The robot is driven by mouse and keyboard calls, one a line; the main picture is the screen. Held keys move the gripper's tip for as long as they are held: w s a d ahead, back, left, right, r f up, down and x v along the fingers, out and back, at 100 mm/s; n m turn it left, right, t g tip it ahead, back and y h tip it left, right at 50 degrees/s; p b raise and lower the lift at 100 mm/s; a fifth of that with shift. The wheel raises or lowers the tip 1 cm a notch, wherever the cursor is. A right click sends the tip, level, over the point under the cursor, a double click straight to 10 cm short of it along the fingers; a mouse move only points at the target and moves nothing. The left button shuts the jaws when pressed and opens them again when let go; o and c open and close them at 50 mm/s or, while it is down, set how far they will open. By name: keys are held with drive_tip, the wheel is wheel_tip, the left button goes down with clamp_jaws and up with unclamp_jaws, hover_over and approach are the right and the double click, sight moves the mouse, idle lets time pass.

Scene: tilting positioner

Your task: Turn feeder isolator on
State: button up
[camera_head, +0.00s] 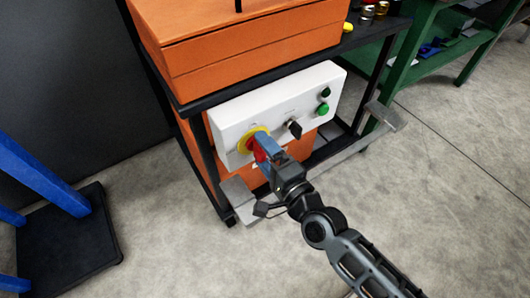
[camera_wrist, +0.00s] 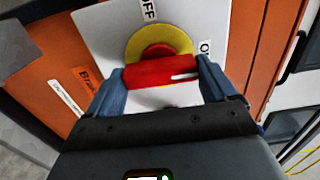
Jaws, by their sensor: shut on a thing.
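The feeder isolator is a red rotary handle (camera_wrist: 160,72) on a yellow round plate (camera_wrist: 178,38), mounted on a white panel. In the head view its yellow plate (camera_head: 245,134) is at the left part of the panel, with the red handle (camera_head: 258,151) partly hidden by my gripper. My gripper (camera_head: 268,148) has its blue fingers on either side of the red handle and is shut on it. In the wrist view the handle lies roughly across the picture between the fingers (camera_wrist: 162,80). A label reading OFF is above the plate; another label, partly cut off, is at right.
The white panel (camera_head: 285,95) also carries a black selector knob (camera_head: 294,128) and two green buttons (camera_head: 323,109) right of the isolator. Orange boxes (camera_head: 250,40) stand above it. A green bench (camera_head: 410,50) is at back right. A blue-legged stand (camera_head: 65,235) is at left. Open floor lies in front.

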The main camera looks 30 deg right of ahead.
drive_tip(key=shift+w+d+r, duration=0.15)
drive_tip(key=o, duration=0.8)
drive_tip(key=shift+o, duration=0.2)
drive_tip(key=s, duration=0.7)
drive_tip(key=shift+s, duration=0.4)
drive_tip(key=shift+s, duration=0.1)
